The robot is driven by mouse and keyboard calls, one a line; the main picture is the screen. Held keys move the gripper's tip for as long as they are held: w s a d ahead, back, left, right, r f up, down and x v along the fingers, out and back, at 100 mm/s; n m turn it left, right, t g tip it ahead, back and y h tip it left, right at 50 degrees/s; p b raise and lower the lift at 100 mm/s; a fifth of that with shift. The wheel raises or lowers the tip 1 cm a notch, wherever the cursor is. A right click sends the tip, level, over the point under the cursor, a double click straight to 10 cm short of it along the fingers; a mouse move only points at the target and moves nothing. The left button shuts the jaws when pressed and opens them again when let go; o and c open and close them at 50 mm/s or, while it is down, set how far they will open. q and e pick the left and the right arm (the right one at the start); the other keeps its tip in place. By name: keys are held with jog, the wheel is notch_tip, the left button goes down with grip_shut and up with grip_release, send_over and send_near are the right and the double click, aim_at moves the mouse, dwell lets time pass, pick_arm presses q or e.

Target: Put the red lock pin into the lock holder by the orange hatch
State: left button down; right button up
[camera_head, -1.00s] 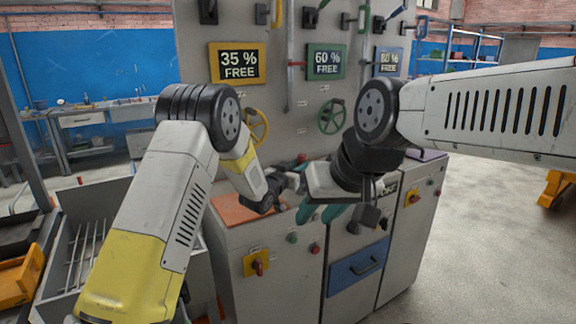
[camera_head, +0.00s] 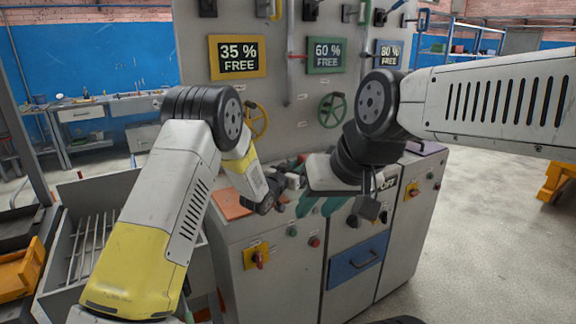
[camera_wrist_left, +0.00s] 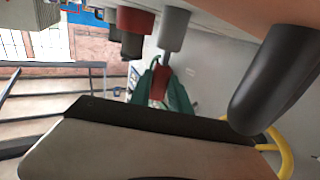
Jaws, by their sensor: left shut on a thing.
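The orange hatch (camera_head: 233,204) lies on the left part of the cabinet top. My left gripper (camera_head: 272,196) is low over the cabinet top, just right of the orange hatch. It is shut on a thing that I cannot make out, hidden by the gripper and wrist. In the left wrist view a dark rounded finger (camera_wrist_left: 272,85) shows at the right. That view also shows a red cylinder (camera_wrist_left: 135,19) beside a grey one (camera_wrist_left: 174,28); I cannot tell whether either is the lock pin or holder. My right gripper (camera_head: 372,208) hangs over the cabinet front, its jaws unclear.
Teal pieces (camera_head: 311,204) show at the cabinet's top edge between my grippers. A blue drawer (camera_head: 358,264) and several knobs are on the front. A panel with signs and a green handwheel (camera_head: 331,110) stands behind. Open floor (camera_head: 480,240) lies at right.

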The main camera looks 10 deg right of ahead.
pick_arm(q)
jog(key=shift+f, duration=0.4)
jog(key=shift+r, duration=0.1)
jog(key=shift+r, duration=1.75)
dwell(0.6)
jog(key=shift+f, duration=1.85)
jog(key=c, duration=1.1)
grip_release()
jog(key=shift+c, duration=0.2)
jog(key=shift+f, duration=0.1)
jog(key=shift+s+a, duration=0.1)
